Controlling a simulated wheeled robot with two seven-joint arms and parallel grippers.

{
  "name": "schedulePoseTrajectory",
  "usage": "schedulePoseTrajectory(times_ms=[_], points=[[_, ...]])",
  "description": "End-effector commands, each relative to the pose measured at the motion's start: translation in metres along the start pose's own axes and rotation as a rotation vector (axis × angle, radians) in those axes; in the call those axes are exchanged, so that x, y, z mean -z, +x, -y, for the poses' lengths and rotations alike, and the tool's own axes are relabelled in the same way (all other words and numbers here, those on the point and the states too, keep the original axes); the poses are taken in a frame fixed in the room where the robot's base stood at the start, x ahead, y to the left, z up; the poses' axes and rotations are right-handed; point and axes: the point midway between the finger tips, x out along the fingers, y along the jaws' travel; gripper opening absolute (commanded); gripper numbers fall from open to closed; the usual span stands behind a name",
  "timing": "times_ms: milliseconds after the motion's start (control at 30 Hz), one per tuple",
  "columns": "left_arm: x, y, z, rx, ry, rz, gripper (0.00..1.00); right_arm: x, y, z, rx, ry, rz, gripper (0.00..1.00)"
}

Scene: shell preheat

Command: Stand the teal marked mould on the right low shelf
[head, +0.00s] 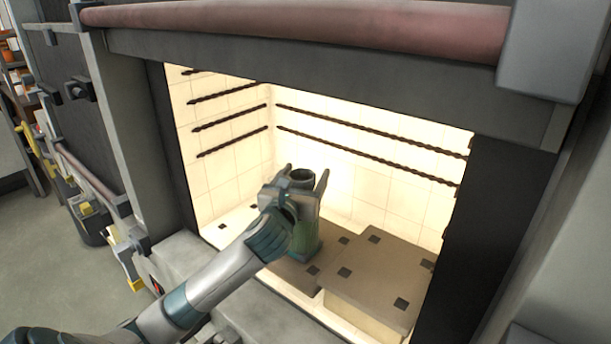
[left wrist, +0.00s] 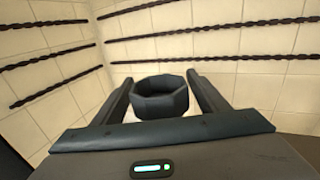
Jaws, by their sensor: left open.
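The mould (head: 306,242) is a teal-green upright block with a dark round cup on top. It stands inside the lit kiln, apparently on the left slab, beside the right low shelf (head: 375,262). My left gripper (head: 304,178) is open, its two fingers on either side of the mould's upper part. In the left wrist view the dark cup (left wrist: 160,98) shows between the fingers, with small gaps at both sides. The gripper hides much of the mould's body, and no marking can be made out. My right gripper is out of view.
The left slab (head: 286,272) lies lower than the right shelf, which is bare with dark square spots. Twisted dark rods (head: 345,143) run along the pale tiled walls. The kiln's dark frame (head: 450,230) edges the opening, and a pink-brown bar (head: 300,25) crosses above.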

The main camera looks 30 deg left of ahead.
Motion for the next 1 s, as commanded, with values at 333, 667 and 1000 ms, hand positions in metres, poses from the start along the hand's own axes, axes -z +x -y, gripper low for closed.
schedulePoseTrajectory(times_ms=[333,667,1000], points=[[0.004,-0.044,0.000,0.002,0.002,0.001,0.67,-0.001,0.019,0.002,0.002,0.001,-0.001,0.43],[-0.003,-0.094,0.000,0.001,0.001,-0.004,0.67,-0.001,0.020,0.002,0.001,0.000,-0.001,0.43],[-0.001,-0.115,0.000,0.000,0.001,-0.002,0.67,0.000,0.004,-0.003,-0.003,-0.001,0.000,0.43]])
